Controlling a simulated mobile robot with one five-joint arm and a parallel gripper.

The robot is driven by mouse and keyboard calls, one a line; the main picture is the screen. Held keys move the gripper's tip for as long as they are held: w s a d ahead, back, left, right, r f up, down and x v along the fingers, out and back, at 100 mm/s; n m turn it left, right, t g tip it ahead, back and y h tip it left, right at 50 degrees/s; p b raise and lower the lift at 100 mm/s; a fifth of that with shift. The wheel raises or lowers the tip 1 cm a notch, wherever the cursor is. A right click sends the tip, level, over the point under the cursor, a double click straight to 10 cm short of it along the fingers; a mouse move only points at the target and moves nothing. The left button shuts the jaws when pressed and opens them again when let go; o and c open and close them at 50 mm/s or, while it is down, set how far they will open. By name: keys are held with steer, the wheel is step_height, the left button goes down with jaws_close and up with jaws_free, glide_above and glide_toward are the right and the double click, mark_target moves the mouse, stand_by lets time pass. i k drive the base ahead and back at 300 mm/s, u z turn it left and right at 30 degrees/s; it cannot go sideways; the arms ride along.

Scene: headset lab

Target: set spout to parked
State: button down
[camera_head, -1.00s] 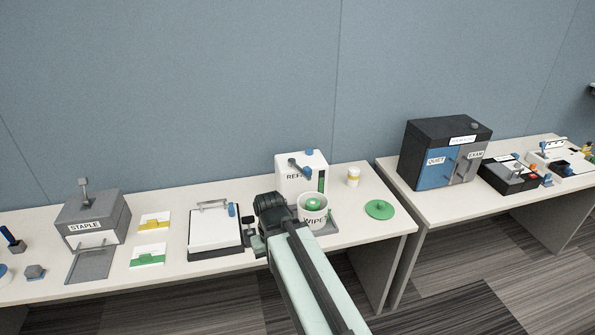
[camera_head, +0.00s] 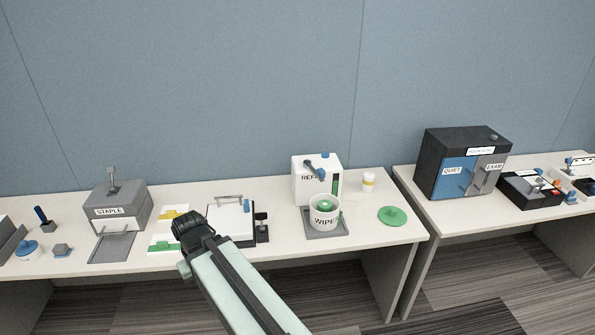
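The white refill dispenser (camera_head: 301,188) stands on the left table, right of the picture's middle. A grey spout arm (camera_head: 310,167) with a blue end sticks out from its upper front and points forward and to the right. A blue button sits on its top, and a green strip runs down its right side. The white WIPES tub (camera_head: 324,219) stands below the spout on a grey tray (camera_head: 342,230). My gripper (camera_head: 188,228) is well left of the dispenser, in front of the white pad. Its fingers are too dark and small to tell open from shut.
The grey STAPLE box (camera_head: 130,210) and yellow and green cards (camera_head: 158,240) lie left of my gripper. A white pad (camera_head: 228,219) on a black base is beside it. A green lid (camera_head: 392,217) and small white jar (camera_head: 368,182) stand right of the dispenser. A gap separates the two tables.

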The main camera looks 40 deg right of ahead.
mark_target(320, 173)
steer(key=u, duration=0.1)
steer(key=i, duration=1.65)
steer(key=z, duration=0.05)
